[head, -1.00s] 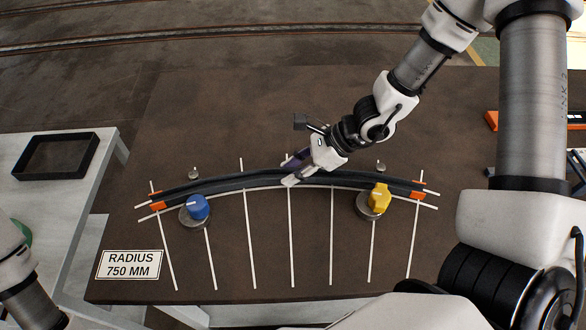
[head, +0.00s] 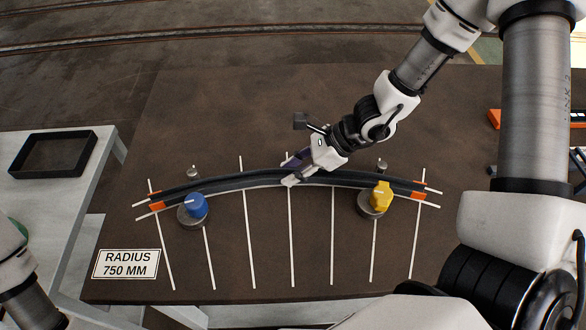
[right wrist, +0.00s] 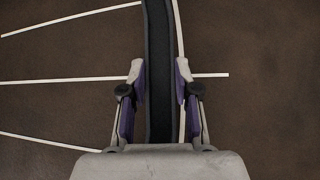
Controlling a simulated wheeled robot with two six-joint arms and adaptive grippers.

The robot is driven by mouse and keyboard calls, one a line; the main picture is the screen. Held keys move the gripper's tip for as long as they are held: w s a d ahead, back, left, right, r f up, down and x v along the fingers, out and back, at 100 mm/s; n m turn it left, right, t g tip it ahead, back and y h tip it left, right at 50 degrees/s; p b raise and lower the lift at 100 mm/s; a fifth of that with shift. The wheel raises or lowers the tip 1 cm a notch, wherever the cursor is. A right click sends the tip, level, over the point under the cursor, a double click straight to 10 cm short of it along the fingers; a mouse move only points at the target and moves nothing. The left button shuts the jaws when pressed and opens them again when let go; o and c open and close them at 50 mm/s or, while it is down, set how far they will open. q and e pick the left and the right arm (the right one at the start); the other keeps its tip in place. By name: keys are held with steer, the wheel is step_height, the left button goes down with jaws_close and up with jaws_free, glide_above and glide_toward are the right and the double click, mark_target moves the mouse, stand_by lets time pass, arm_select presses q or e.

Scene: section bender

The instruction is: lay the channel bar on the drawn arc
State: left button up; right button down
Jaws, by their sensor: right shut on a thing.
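The channel bar (head: 240,184) is a long, dark, curved bar with orange patches at both ends. It lies along the drawn arc (head: 430,204) on the brown table, covering much of its white lines. A white line shows along the bar's near edge around the middle. My right gripper (head: 290,172) is at the bar's middle, shut on it. In the right wrist view the bar (right wrist: 158,60) runs between the two fingers (right wrist: 160,78), with a white curved line close along its right side. My left gripper is out of view.
A blue-knobbed puck (head: 196,207) and a yellow-knobbed puck (head: 379,198) stand just in front of the bar. Two small metal posts (head: 193,172) stand behind it. A "RADIUS 750 MM" sign (head: 126,264) lies front left. A black tray (head: 53,176) sits on the grey side table.

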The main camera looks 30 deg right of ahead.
stand_by(0.4)
steer(key=shift+f+b, duration=0.25)
steer(key=shift+b, duration=0.25)
steer(key=c, duration=0.8)
jaws_free()
steer(key=shift+o, duration=0.2)
step_height(320, 180, up, 10)
